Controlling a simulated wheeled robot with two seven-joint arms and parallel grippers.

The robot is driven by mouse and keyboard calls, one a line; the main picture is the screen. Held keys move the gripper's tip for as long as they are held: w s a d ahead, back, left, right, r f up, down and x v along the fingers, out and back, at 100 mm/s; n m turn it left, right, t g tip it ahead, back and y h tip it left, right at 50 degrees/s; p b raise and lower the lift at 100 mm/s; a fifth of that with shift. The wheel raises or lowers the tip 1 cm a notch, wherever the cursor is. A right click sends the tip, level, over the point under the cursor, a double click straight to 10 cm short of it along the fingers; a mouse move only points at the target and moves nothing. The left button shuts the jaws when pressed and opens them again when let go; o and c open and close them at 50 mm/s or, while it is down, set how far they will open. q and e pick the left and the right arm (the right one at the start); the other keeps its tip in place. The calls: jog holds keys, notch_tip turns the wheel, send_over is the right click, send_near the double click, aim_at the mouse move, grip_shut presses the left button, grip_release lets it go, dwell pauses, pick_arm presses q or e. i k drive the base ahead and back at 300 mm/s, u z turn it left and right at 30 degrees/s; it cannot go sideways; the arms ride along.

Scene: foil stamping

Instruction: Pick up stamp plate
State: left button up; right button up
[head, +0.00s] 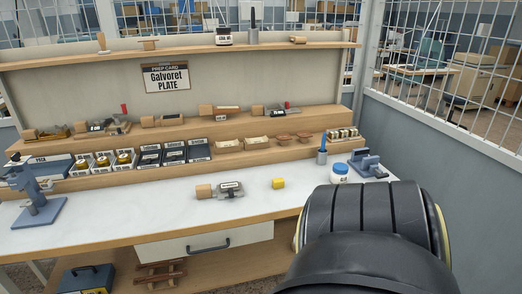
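No item is clearly marked as the stamp plate at this size. A tool with a wooden handle and grey metal body (229,189) lies on the white worktop, with a small label on it. Similar wooden-handled pieces lie on the upper step: one at the left (101,127), one in the middle (219,111) and one at the right (277,110). A card reading "Galvoret PLATE" (166,77) hangs on the back panel. Neither of my grippers shows; a large black link of my own arm fills the lower right and hides the worktop's front right.
Several labelled boxes (174,152) line the lower step. The worktop's middle front (150,218) is clear.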

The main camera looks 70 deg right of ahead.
aim_at(229, 187)
jog(key=k, duration=0.2)
jog(key=z, duration=1.15)
